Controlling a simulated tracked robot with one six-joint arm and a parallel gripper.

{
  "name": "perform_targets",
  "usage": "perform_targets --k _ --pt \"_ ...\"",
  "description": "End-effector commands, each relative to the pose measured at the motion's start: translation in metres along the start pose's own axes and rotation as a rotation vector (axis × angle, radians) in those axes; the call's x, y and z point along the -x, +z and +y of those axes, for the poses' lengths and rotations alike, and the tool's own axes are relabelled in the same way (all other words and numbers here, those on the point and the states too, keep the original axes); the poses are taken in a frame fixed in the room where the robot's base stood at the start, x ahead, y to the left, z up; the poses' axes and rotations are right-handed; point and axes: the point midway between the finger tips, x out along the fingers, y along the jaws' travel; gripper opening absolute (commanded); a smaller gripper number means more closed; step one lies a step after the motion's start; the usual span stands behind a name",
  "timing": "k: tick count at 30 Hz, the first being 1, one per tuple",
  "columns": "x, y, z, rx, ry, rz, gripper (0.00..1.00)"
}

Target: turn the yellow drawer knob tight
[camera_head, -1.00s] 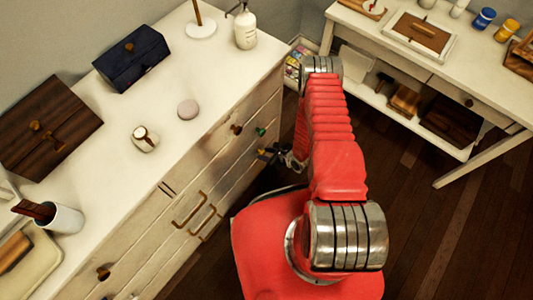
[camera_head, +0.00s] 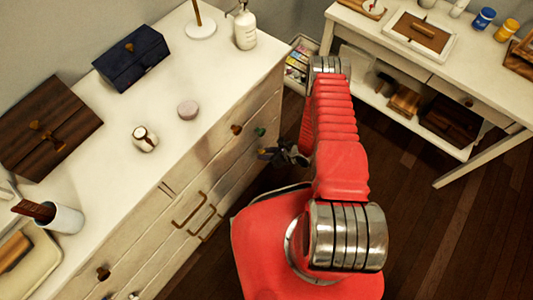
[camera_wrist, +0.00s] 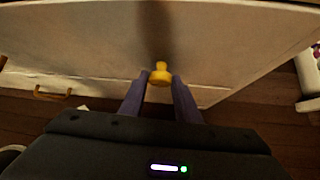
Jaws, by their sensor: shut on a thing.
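The yellow drawer knob (camera_wrist: 160,74) stands out from the pale dresser front in the wrist view. My gripper (camera_wrist: 160,82) has one finger on each side of it and is shut on it near the fingertips. In the head view my gripper (camera_head: 265,153) is at the dresser front, beside the red arm. The knob itself cannot be made out there, and whether its base sits flush against the drawer cannot be told.
A white desk (camera_head: 400,45) stands at the right.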

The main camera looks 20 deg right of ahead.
Motion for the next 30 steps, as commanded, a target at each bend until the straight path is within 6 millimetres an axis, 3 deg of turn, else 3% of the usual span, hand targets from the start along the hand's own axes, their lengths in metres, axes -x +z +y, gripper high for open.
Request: perform_targets --k 30 --pt "-0.0020 0.0003 -0.0145 -0.421 0.414 -0.006 0.07"
